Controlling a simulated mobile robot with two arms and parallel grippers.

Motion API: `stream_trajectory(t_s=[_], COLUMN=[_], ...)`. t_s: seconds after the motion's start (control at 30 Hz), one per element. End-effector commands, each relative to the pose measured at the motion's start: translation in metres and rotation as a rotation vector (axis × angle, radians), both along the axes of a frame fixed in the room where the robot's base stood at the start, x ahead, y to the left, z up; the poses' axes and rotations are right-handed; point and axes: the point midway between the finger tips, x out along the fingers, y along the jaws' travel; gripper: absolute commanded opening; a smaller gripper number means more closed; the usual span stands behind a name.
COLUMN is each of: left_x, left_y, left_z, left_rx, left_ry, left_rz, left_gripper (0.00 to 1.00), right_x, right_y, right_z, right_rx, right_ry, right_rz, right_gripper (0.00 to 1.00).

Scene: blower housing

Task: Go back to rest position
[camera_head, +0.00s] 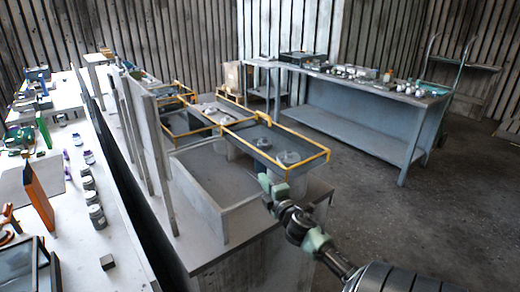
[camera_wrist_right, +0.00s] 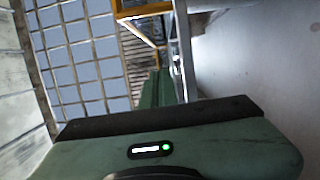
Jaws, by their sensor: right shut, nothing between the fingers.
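My right arm comes in from the lower right in the head view. Its green right gripper (camera_head: 267,186) is near the front of the yellow-railed tray, over the edge of the grey bench. In the right wrist view the gripper's green fingers (camera_wrist_right: 157,88) are together with nothing between them. Whether the gripper touches the bench or tray cannot be told. My left gripper is not in view.
A yellow-railed tray (camera_head: 325,152) with round metal parts stands beside an open grey box (camera_head: 205,196). A white table (camera_head: 75,215) with jars and tools is at left. A metal workbench (camera_head: 355,135) stands at the back. Dark floor at right is clear.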

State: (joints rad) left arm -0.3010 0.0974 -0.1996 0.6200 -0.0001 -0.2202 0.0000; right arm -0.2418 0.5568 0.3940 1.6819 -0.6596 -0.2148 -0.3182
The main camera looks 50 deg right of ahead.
Motion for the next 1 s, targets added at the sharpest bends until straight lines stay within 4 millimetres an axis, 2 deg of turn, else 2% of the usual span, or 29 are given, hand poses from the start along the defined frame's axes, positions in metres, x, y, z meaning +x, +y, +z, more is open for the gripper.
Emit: stream_trajectory(t_s=[0.13, 0.33, 0.5, 0.77, 0.87, 0.97, 1.0], left_x=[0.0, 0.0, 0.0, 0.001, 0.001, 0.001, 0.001], left_y=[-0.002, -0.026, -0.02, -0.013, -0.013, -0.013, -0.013], left_z=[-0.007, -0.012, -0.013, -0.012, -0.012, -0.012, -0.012], left_rx=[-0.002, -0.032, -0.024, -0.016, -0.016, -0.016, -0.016], left_ry=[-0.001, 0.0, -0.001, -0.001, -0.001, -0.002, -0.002], left_rz=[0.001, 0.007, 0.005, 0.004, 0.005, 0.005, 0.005], left_gripper=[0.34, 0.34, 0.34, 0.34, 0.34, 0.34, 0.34], right_x=[-0.026, -0.051, -0.059, -0.06, -0.063, -0.073, -0.08], right_y=[0.013, 0.027, 0.031, 0.033, 0.045, 0.073, 0.091], right_z=[-0.004, -0.003, -0.002, -0.003, -0.017, -0.047, -0.065], right_rx=[0.002, 0.002, 0.002, 0.017, 0.097, 0.279, 0.382], right_ry=[0.004, 0.001, 0.001, 0.002, 0.006, 0.029, 0.05], right_rz=[0.0, 0.0, -0.001, -0.004, -0.031, -0.092, -0.127], right_gripper=[0.0, 0.0, 0.0, 0.0, 0.0, 0.0, 0.0])
